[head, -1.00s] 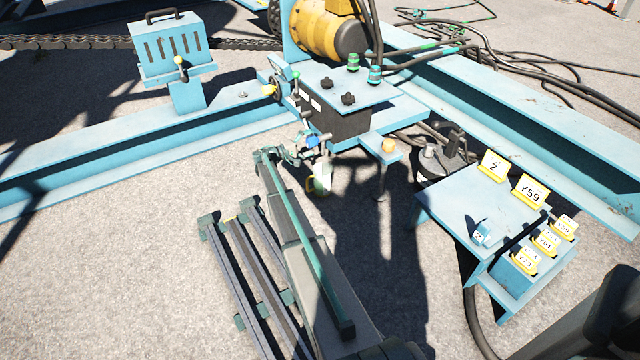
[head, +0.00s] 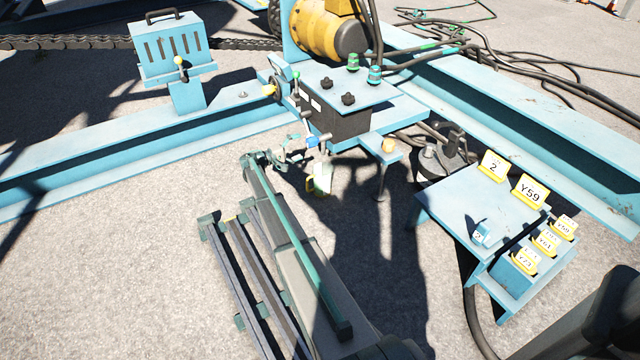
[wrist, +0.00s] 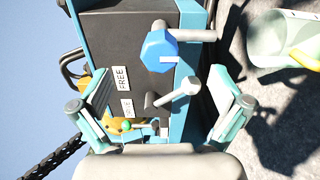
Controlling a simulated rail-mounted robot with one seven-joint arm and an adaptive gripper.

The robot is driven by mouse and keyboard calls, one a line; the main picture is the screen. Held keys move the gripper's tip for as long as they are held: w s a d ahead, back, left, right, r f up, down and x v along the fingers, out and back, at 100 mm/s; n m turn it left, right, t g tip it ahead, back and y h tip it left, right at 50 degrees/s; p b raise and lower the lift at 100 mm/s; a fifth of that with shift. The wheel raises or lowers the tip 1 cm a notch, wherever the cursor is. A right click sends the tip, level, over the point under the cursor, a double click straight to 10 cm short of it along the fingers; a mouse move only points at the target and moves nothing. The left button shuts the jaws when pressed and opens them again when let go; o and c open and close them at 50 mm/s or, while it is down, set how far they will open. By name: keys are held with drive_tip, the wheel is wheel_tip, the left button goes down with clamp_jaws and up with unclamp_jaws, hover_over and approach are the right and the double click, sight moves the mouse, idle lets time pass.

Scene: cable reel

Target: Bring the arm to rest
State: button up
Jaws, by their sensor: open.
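My gripper (head: 294,150) is at the left side of the dark control box (head: 336,124). In the wrist view my gripper (wrist: 164,98) is open, with its pale green fingers wide apart. A grey lever with a round end (wrist: 178,94) shows between the fingers. I see no contact, and the fingers hold nothing. A blue hexagonal knob (wrist: 160,50) shows beyond the lever; the blue knob also shows in the head view (head: 312,141). The box face carries white labels, one reading "FREE" (wrist: 122,79).
A blue table with number tags (head: 455,190) stands at right. Blue beams (head: 100,150) cross behind. Dark rails (head: 245,270) lie left of my arm. Open ground lies at left.

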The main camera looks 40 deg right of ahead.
drive_tip(key=shift+s, duration=0.1)
drive_tip(key=s+a+f+m+g+y, duration=0.1)
drive_tip(key=s+a+f+g+y, duration=0.15)
drive_tip(key=s+a+f, duration=0.4)
drive_tip(key=s+a+f+m+g+y, duration=0.1)
drive_tip(key=s+a+y, duration=0.25)
drive_tip(key=s, duration=0.55)
drive_tip(key=s+a+f+n+g+y, duration=0.15)
drive_tip(key=s+a+y, duration=0.45)
drive_tip(key=s+a, duration=0.95)
drive_tip(key=s+a+f+g+y, duration=0.15)
drive_tip(key=s+a+y, duration=0.35)
drive_tip(key=s+a, duration=1.1)
drive_tip(key=s+a+r+n+y, duration=0.1)
drive_tip(key=s+a+r+n, duration=0.1)
drive_tip(key=s+a, duration=0.85)
drive_tip(key=s+r+t+p, duration=0.1)
drive_tip(key=s+r+p, duration=0.2)
drive_tip(key=r+p, duration=0.6)
drive_tip(key=s+d+r+t+p, duration=0.1)
drive_tip(key=r+p, duration=0.9)
drive_tip(key=p, duration=1.7)
drive_tip(key=shift+s+t, duration=0.45)
drive_tip(key=shift+s, duration=0.7)
